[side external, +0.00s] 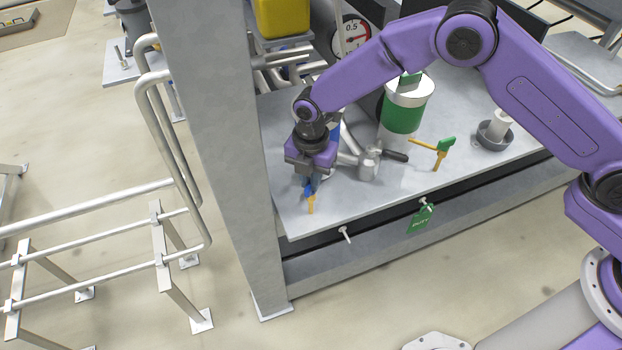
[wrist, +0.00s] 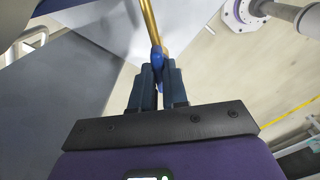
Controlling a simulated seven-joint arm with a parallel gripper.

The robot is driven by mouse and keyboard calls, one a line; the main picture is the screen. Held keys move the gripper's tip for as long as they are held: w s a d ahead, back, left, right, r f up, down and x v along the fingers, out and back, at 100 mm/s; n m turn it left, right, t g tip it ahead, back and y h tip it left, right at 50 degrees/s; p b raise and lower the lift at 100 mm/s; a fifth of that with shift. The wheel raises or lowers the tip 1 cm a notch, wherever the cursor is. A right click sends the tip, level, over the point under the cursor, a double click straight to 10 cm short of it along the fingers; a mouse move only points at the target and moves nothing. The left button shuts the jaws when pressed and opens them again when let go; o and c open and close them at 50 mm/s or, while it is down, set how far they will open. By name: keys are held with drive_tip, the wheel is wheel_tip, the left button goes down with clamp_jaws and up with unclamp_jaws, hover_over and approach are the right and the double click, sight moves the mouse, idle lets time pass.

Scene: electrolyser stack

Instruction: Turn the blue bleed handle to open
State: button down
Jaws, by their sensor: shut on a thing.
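The blue bleed handle (wrist: 156,56) sits between my fingertips in the wrist view, with its yellow stem (wrist: 148,22) running up and away from it. My gripper (wrist: 157,76) is shut on the handle. In the side view, my gripper (side external: 309,186) points down near the front left corner of the grey bench. There the yellow stem (side external: 311,206) shows below the fingers. The handle is mostly hidden by the fingers and is small in that view, so its exact angle cannot be told.
A silver valve body (side external: 368,162) with a black lever (side external: 396,156) stands just right of my gripper. Further right are a green handle (side external: 446,144) on a yellow stem and a green-and-white canister (side external: 404,112). A grey post (side external: 215,150) rises close on the left.

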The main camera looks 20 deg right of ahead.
drive_tip(key=n, duration=0.4)
drive_tip(key=shift+n, duration=0.3)
idle(0.4)
drive_tip(key=n, duration=0.3)
drive_tip(key=shift+n, duration=0.4)
drive_tip(key=c, duration=1)
unclamp_jaws()
drive_tip(key=shift+r, duration=0.1)
